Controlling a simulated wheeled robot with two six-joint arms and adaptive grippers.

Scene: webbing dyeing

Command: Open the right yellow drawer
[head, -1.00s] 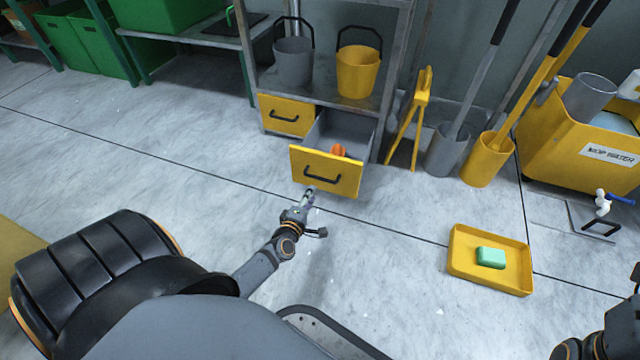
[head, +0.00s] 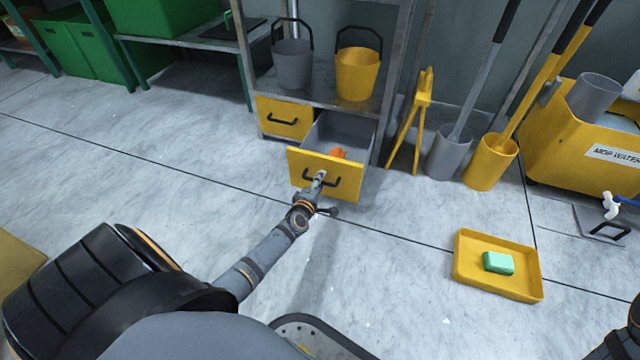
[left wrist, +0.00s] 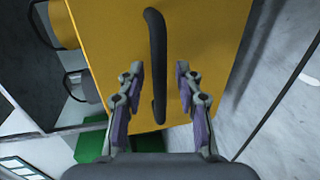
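The right yellow drawer (head: 345,178) is pulled out from the shelf unit, with its grey inside and an orange item (head: 338,153) showing. Its black handle (head: 336,183) is on the yellow front. My left gripper (head: 320,177) is at this handle in the head view. In the left wrist view the handle (left wrist: 156,60) runs upright, with its lower end between the two spread fingers of my left gripper (left wrist: 158,88); the fingers look clear of it. My right gripper does not show clearly; only part of my right arm is at the lower right edge.
The left yellow drawer (head: 284,117) is shut. A grey bucket (head: 292,62) and a yellow bucket (head: 358,75) stand on the shelf above. A yellow tray (head: 497,265) with green soap (head: 498,262) lies on the floor to the right. Floor left of the drawers is clear.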

